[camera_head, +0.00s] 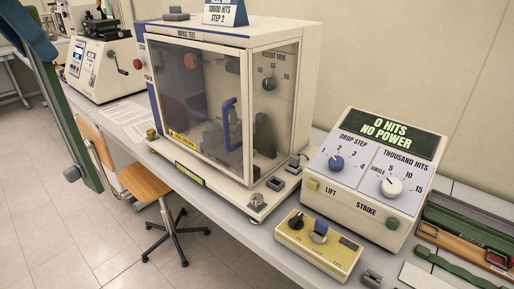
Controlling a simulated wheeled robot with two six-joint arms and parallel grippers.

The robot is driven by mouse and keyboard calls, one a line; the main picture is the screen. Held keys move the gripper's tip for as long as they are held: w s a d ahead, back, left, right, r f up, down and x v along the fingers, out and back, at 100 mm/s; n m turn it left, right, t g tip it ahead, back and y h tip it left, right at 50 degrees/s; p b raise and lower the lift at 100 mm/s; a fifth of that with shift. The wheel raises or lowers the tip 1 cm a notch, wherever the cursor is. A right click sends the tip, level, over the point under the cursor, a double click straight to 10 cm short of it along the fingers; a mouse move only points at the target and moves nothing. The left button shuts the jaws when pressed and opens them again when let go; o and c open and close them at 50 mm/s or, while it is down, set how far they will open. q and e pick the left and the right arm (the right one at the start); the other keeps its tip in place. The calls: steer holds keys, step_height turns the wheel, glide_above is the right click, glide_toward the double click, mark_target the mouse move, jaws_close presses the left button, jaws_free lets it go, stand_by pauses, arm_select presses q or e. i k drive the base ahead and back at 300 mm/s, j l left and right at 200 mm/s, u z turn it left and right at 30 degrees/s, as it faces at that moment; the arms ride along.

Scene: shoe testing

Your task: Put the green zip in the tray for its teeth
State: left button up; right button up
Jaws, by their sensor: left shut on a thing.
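My left gripper (38,48) is at the top left edge, mostly cut off, and is shut on a long green strip (78,135), which looks like the green zip. Long narrow tray-like holders (468,238) lie at the right edge, partly cut off, with green and orange-brown parts. I cannot tell which teeth they are for. My right gripper is not in view.
A glass-fronted impact tester (235,35) fills the middle of the bench. A control box (345,180) reading "0 HITS NO POWER" and a small yellow box (318,250) stand right of it. Another machine (105,65) is at the back left. An orange chair (145,182) stands below.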

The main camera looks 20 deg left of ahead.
mark_target(462, 226)
steer(key=i+j+z, duration=0.1)
steer(key=z, duration=0.35)
steer(key=i+j+z, duration=0.1)
steer(key=z, duration=0.4)
steer(key=i+j+z, duration=0.1)
steer(key=z, duration=0.35)
steer(key=j+z, duration=0.25)
steer(key=z, duration=0.25)
steer(key=i+j+z, duration=0.1)
steer(key=j+z, duration=0.25)
steer(key=i+j+z, duration=0.1)
steer(key=z, duration=0.25)
